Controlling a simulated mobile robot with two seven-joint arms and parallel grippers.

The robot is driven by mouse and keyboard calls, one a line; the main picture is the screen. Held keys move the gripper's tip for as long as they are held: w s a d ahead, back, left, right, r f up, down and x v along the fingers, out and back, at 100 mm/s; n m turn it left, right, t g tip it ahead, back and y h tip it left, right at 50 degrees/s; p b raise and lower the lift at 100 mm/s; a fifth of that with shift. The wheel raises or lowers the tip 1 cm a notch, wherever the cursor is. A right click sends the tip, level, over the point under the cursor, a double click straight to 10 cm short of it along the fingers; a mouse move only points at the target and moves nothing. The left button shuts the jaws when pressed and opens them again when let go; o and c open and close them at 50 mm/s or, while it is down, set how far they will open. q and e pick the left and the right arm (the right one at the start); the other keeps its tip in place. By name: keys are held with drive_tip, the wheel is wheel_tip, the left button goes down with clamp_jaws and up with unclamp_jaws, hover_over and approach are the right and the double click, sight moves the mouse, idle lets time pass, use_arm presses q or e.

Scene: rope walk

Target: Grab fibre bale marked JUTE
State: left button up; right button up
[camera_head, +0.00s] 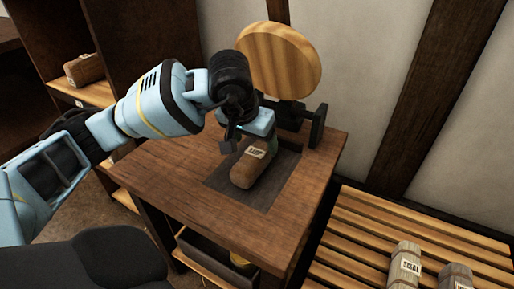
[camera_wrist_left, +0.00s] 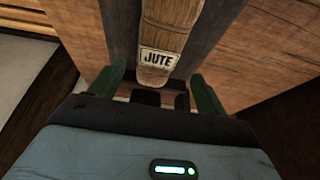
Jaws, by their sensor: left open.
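The brown fibre bale (camera_head: 246,171) lies on a dark inset panel (camera_head: 222,184) in the wooden table top. Its white label faces up; in the left wrist view the bale (camera_wrist_left: 166,22) clearly reads JUTE. My left gripper (camera_head: 248,141) is over the far, labelled end of the bale, open. In the left wrist view its two green fingers (camera_wrist_left: 160,92) are spread wider than the bale, one to each side of its labelled end. I cannot tell whether a finger touches the bale. My right gripper is not in view.
A round wooden disc (camera_head: 279,61) on a dark stand rises behind my left gripper. Another brown bale (camera_head: 84,69) sits on the left shelf. The table's front is clear.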

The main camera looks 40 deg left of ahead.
sight(257, 150)
use_arm(q)
drive_tip(key=shift+f, duration=0.2)
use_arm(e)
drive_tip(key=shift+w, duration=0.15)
use_arm(q)
drive_tip(key=shift+w+f, duration=0.1)
drive_tip(key=shift+f, duration=0.15)
drive_tip(key=b+x, duration=0.1)
drive_tip(key=x, duration=0.1)
drive_tip(key=b+x, duration=0.1)
drive_tip(key=x, duration=0.1)
drive_tip(key=shift+d+f, duration=0.2)
drive_tip(key=shift+f, duration=0.25)
drive_tip(key=shift+r, duration=0.1)
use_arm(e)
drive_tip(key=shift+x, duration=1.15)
use_arm(q)
drive_tip(key=c, duration=1.2)
drive_tip(key=shift+c, duration=0.2)
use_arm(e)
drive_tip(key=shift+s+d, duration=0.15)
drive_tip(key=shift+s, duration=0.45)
use_arm(q)
drive_tip(key=shift+r, duration=0.15)
